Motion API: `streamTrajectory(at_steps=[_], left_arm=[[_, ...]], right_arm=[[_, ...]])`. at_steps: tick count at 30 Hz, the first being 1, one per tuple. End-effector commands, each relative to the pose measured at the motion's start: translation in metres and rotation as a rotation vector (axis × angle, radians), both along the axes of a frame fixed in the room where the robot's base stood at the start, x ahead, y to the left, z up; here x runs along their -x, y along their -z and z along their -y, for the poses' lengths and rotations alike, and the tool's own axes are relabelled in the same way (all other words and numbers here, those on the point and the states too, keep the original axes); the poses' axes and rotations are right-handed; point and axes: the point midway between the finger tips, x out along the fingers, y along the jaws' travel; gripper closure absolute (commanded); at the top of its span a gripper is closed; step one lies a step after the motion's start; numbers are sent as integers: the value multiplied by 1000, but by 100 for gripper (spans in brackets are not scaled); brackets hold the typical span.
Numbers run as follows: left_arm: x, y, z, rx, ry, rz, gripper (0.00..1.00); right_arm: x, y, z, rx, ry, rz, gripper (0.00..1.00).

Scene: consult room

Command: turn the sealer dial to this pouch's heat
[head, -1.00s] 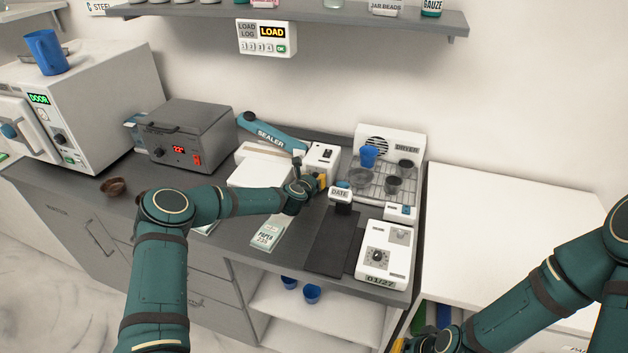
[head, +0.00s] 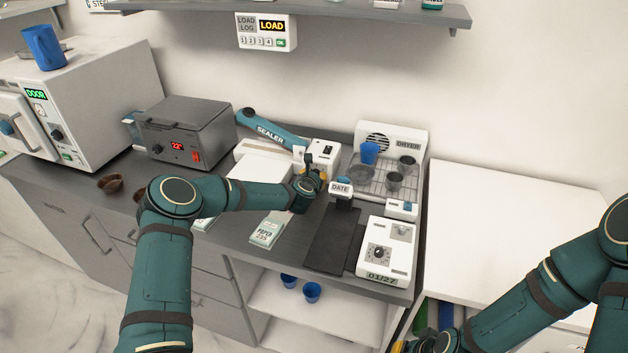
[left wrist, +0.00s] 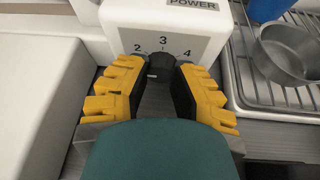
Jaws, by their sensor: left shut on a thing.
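The sealer with its teal lever (head: 270,133) stands at the back of the counter. The white control box (head: 326,150) is at its right end. In the left wrist view, the black dial (left wrist: 160,66) sits on the front of this box (left wrist: 205,25), below the printed numbers 2, 3 and 4. My left gripper (left wrist: 158,80) has its yellow-backed fingers on both sides of the dial and is shut on it. A card or packet marked PAPER (head: 268,230) lies in front. My right gripper (head: 400,346) is partly cut off at the bottom.
The drying rack (head: 380,180) stands close to the right of the control box, with cups and bowls on it. The DATE stamp (head: 341,188) and a white dial unit (head: 387,250) stand nearer the front. A grey heater box (head: 185,130) is to the left.

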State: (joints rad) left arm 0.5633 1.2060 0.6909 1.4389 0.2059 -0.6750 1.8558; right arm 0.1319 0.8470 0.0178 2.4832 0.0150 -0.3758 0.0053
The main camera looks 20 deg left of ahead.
Motion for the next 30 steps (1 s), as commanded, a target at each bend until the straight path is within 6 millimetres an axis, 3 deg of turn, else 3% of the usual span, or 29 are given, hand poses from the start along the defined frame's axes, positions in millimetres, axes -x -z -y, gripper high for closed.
streamTrajectory(at_steps=[3,15,30], left_arm=[[0,4,1,-115,2,5,100],[0,5,2,-451,1,15,100],[0,3,1,-641,0,19,100]], right_arm=[[0,16,-1,2,0,0,100],[12,50,-3,-5,-21,-27,100],[18,68,-4,-8,-33,-41,100]])
